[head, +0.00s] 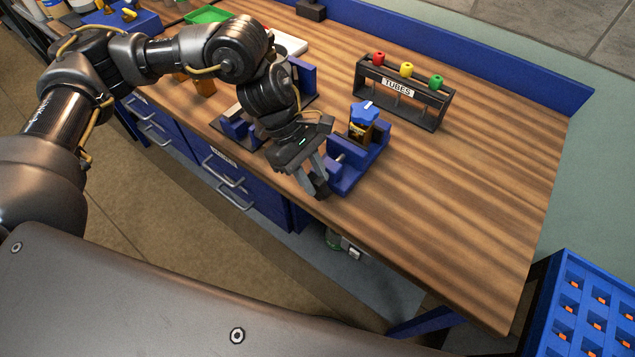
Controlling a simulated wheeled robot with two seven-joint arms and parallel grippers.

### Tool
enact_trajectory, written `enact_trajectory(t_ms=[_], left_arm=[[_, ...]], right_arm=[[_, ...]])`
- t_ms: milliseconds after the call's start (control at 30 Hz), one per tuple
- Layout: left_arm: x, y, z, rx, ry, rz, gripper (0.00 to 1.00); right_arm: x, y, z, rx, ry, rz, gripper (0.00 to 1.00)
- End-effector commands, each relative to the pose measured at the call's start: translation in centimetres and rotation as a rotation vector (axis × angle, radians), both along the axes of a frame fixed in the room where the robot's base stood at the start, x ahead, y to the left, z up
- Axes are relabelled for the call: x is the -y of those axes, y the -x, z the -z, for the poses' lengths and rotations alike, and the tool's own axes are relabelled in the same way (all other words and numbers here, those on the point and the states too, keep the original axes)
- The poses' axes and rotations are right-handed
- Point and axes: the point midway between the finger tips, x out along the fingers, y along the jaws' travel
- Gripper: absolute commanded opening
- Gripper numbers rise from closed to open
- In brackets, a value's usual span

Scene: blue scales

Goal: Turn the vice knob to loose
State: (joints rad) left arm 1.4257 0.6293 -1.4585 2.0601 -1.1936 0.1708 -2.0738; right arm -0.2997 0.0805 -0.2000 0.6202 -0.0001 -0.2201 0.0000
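A blue vice (348,177) sits near the front edge of the wooden bench. A brown object with a blue star-shaped top (364,111) stands upright at the vice; I cannot tell whether the jaws hold it. My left gripper (316,184) points down at the vice's left front side, very close to it. Its fingers overlap that side in the picture, and I cannot tell whether they touch it or what lies between them. The vice knob is not clearly visible; the gripper may cover it. My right gripper is out of view.
A black rack labelled TUBES (403,90) with red, yellow and green caps stands behind the vice. Another blue fixture (239,127) is left of my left gripper. A blue crate (590,305) is at lower right. The right part of the wooden bench (475,190) is clear.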

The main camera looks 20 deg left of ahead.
Motion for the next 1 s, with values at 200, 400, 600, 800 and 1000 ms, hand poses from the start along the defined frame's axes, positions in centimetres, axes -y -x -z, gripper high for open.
enact_trajectory(t_ms=[200,400,600,800,1000], left_arm=[[-2.1,-1.0,-3.6,0.005,0.001,-0.003,0.29],[-3.5,-1.5,-6.3,0.002,0.001,-0.002,0.29],[-4.0,-1.6,-7.4,0.000,0.001,-0.001,0.29],[-4.1,-1.6,-7.5,-0.001,0.001,-0.001,0.29],[-4.1,-1.6,-7.5,-0.001,0.001,-0.001,0.29]], right_arm=[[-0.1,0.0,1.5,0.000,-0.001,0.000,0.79],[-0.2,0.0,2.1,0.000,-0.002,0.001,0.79],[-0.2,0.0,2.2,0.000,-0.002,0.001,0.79],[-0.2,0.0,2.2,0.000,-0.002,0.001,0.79],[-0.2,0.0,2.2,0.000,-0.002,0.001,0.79]])
